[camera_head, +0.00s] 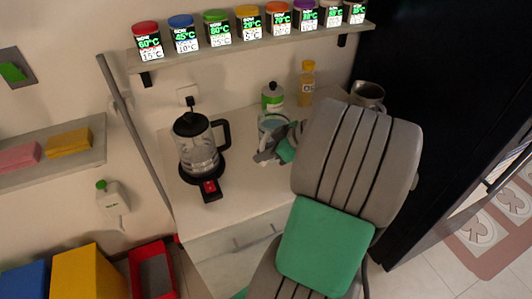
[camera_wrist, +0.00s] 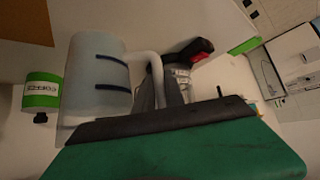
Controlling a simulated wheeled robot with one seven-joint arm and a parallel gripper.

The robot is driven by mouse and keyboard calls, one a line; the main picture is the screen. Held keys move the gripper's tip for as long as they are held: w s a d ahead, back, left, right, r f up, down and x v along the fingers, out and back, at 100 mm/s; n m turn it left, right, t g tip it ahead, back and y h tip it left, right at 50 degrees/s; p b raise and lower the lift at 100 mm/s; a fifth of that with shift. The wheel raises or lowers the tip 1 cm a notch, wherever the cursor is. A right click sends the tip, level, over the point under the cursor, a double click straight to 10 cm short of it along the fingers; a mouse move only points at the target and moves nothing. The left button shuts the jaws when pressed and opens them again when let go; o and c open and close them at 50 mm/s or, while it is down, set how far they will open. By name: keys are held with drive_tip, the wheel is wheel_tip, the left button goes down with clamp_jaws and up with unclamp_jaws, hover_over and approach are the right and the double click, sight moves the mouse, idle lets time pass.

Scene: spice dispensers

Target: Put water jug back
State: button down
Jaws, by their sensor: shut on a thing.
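The water jug (camera_head: 272,123) is a pale blue-grey vessel at the back of the white counter, right of the kettle. In the wrist view the jug (camera_wrist: 96,68) is large and close, with two dark marks on its side and a pale handle. I cannot tell whether the jug touches the counter.
An electric kettle (camera_head: 198,148) stands left on the counter (camera_head: 228,192). A green-labelled bottle (camera_head: 272,97) and a yellow-capped bottle (camera_head: 307,83) stand behind the jug. A metal pitcher (camera_head: 369,94) is at right. A shelf (camera_head: 235,44) with several spice jars hangs above.

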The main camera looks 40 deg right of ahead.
drive_tip(key=shift+w+d+f, duration=0.1)
drive_tip(key=shift+w+f, duration=0.15)
drive_tip(key=shift+w, duration=0.05)
drive_tip(key=shift+w+d+f+p, duration=0.15)
drive_tip(key=shift+f+p, duration=0.1)
drive_tip(key=shift+f, duration=0.7)
drive_tip(key=shift+w+f+p, duration=0.1)
drive_tip(key=shift+f+p, duration=0.1)
drive_tip(key=shift+f, duration=0.8)
drive_tip(key=c, duration=1.8)
unclamp_jaws()
drive_tip(key=shift+f, duration=0.15)
drive_tip(key=shift+c, duration=0.2)
drive_tip(key=o, duration=0.4)
drive_tip(key=shift+o, duration=0.2)
